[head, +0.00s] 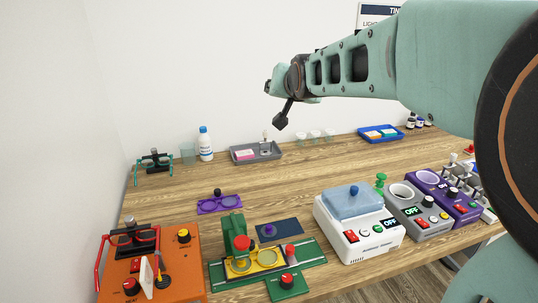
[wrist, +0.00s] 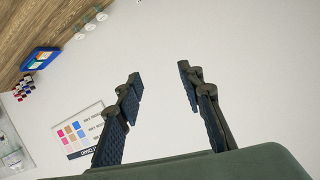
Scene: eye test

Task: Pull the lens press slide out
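The lens press (head: 237,226) is a green machine with an upright column and a red knob, standing on a green base near the table's front edge in the head view. A yellow slide (head: 254,263) with two round lens seats lies on its base, under and beside the column. How far the slide is in is hard to tell. My gripper (head: 280,122) is in the air above the back of the table, far from the press. In the wrist view my gripper (wrist: 158,82) has its two fingers wide apart with nothing between them. The press is not in the wrist view.
An orange machine (head: 186,268) stands left of the press, a white machine with a blue lid (head: 353,203) right of it. A purple tray (head: 219,204) lies behind. Grey (head: 244,158) and blue trays (head: 368,131) and a bottle (head: 205,146) stand at the back. The middle table is mostly clear.

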